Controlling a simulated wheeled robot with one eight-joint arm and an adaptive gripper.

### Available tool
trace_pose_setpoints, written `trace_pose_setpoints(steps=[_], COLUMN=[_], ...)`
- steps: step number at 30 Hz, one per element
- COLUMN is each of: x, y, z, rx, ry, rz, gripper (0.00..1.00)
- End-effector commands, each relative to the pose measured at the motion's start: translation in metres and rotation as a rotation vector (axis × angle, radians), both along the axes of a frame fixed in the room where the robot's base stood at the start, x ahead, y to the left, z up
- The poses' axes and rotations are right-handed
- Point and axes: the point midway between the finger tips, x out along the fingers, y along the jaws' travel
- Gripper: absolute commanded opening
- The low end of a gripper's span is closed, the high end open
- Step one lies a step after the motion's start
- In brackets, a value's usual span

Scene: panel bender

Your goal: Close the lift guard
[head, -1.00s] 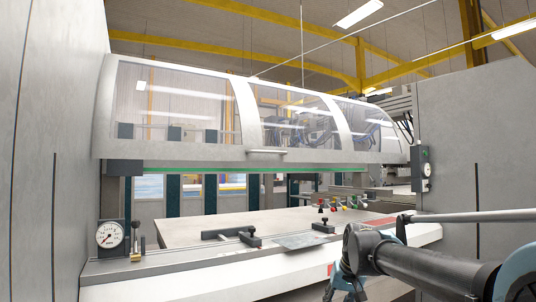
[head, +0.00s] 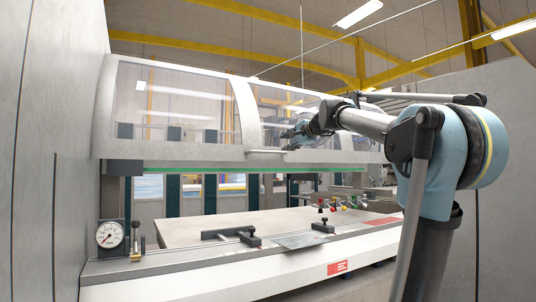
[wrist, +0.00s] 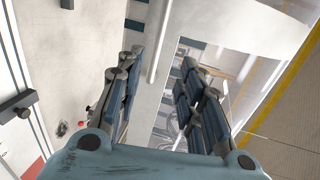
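The lift guard (head: 180,90) is a white curved hood with clear windows. It is raised, with an open gap between its lower edge and the machine bed. A pale bar handle (head: 266,151) sits on the middle of its lower front edge. My gripper (head: 290,134) is in front of the guard, just above and right of the handle. In the wrist view my gripper (wrist: 161,60) is open and empty, its two fingers spread wide. The handle (wrist: 160,40) lies ahead in line with the space between them; I cannot tell the exact distance.
A green strip (head: 240,169) runs under the guard. Below are the bed (head: 190,229) with black clamps (head: 235,235), a flat metal plate (head: 300,240), and a round gauge (head: 110,235) at left. Grey walls stand at both sides. The space before the guard is free except for my arm.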

Motion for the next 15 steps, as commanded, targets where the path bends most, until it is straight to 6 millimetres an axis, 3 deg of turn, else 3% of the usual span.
trace_pose_setpoints(steps=[15], x=[0.061], y=[0.045], z=[-0.016], rx=[-0.003], ry=[-0.001], rz=[0.006], gripper=[0.35])
